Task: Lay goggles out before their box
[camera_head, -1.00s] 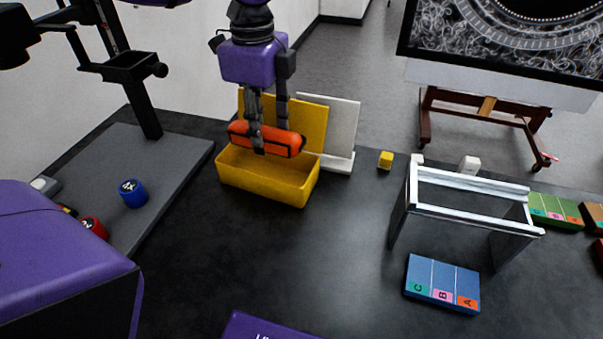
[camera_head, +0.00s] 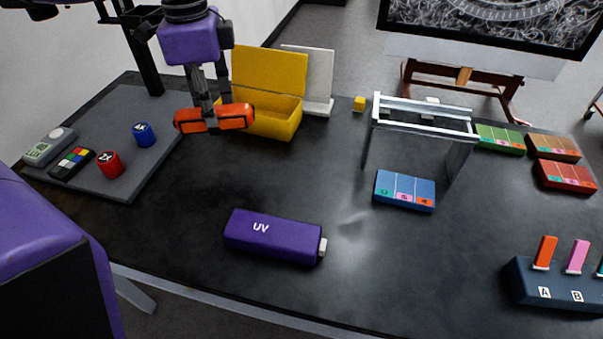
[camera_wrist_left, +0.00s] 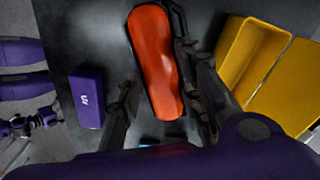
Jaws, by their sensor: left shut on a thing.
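The orange goggles (camera_head: 236,116) are held across the fingers of my left gripper (camera_head: 209,117), at the front left of their yellow box (camera_head: 272,125). In the head view they overlap the box's left end. Their height above the table is hard to tell. The box stands with its lid (camera_head: 270,72) raised at the back. The left wrist view shows the goggles (camera_wrist_left: 155,62) lengthwise between the fingers (camera_wrist_left: 165,105), with the open yellow box (camera_wrist_left: 245,52) to their right. My right gripper is not in view.
A purple UV lamp (camera_head: 272,238) lies nearer the front edge. A grey board (camera_head: 90,185) with blue and red pots is on the left. A white frame (camera_head: 425,105) and blue card (camera_head: 404,190) stand to the right. The table before the box is clear.

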